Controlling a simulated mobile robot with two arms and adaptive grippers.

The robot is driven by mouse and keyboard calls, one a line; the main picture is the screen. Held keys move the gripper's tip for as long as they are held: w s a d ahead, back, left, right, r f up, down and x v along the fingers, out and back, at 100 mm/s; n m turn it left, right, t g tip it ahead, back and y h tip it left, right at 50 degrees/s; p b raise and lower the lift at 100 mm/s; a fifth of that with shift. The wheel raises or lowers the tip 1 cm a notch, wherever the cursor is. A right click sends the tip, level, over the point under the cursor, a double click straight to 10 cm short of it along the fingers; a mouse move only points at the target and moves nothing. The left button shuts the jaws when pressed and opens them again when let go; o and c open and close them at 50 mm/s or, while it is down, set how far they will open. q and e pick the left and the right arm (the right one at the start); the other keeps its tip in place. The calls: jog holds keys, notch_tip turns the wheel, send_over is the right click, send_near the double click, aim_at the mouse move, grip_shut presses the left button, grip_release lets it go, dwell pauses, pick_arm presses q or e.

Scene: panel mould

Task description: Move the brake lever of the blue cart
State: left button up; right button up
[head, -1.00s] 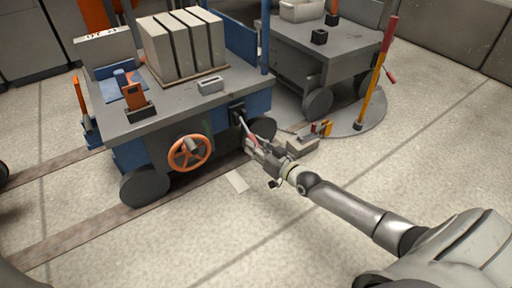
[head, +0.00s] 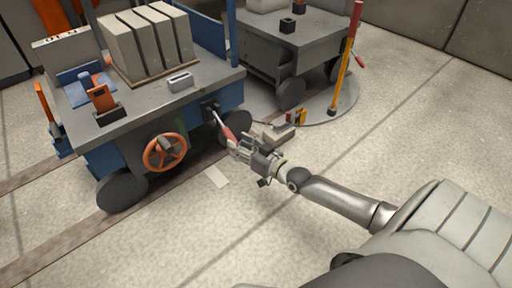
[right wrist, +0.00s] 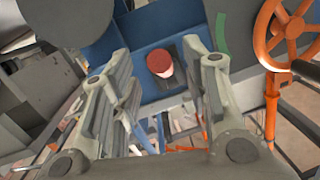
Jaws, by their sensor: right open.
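The blue cart (head: 130,150) stands on the floor rails at the left of the head view. Its brake lever (head: 227,131), a pale rod with a red grip, slants down and outward from a dark slot on the cart's near right side. My right gripper (head: 236,150) is just beyond the grip's lower end, open and empty. In the right wrist view the red grip (right wrist: 160,64) points end-on at the camera, between the two spread fingers (right wrist: 157,90) and apart from both. My left gripper is not in view.
An orange handwheel (head: 165,152) sits on the cart's side, left of the lever. Grey blocks (head: 150,45) stand on its deck. A grey cart (head: 285,50) and a yellow-and-red pole (head: 343,75) stand behind.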

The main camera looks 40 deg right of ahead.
jog(key=f+v, duration=0.1)
jog(key=v, duration=0.6)
jog(key=shift+s+r, duration=0.4)
jog(key=shift+r, duration=0.1)
